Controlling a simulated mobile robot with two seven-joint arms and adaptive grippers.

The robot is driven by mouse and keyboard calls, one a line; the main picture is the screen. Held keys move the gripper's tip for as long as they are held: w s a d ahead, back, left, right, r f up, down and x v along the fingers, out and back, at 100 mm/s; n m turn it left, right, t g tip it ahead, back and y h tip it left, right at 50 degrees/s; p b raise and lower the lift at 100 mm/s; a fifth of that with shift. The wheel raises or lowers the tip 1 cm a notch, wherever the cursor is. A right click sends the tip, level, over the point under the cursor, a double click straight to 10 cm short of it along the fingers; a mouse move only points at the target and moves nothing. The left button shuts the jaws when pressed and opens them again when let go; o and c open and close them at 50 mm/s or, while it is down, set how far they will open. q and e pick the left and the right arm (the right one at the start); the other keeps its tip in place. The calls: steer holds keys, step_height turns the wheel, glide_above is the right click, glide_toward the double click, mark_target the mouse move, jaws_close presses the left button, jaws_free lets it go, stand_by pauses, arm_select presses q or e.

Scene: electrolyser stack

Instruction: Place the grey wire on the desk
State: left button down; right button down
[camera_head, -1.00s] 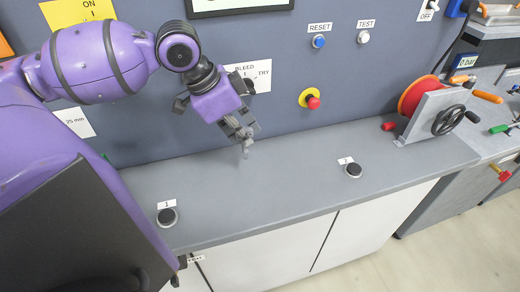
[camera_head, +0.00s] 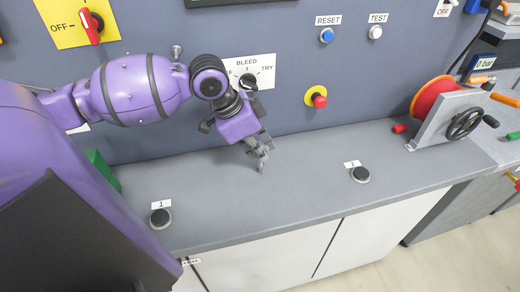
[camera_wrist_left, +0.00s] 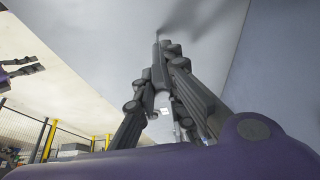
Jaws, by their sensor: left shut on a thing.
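My left gripper (camera_head: 258,157) is shut on a thin grey piece, which I take to be the grey wire. In the head view it points down over the grey desk (camera_head: 300,185), between the two round black buttons. The wire is too small to tell apart clearly from the dark fingers there. In the left wrist view the left gripper (camera_wrist_left: 162,55) has its fingertips together, and a thin grey tip (camera_wrist_left: 157,36) sticks out beyond them. I cannot tell whether it touches the desk surface. A dark two-pronged part with purple, likely my right gripper (camera_wrist_left: 22,72), shows at the left edge.
Button 1 (camera_head: 160,217) and button 2 (camera_head: 360,174) sit on the desk. A red reel with a handwheel (camera_head: 464,122) stands at the right end. A red stop button (camera_head: 319,101) and the bleed knob (camera_head: 248,81) are on the wall. The desk's middle is clear.

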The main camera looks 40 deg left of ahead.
arm_select(q)
steer(key=c, duration=1.9)
jaws_free()
steer(key=shift+f, duration=0.15)
steer(key=shift+c, duration=0.2)
steer(key=shift+o, duration=0.6)
arm_select(e)
steer(key=shift+s+d+f, duration=0.15)
steer(key=shift+s+d, duration=0.1)
steer(key=shift+s, duration=0.05)
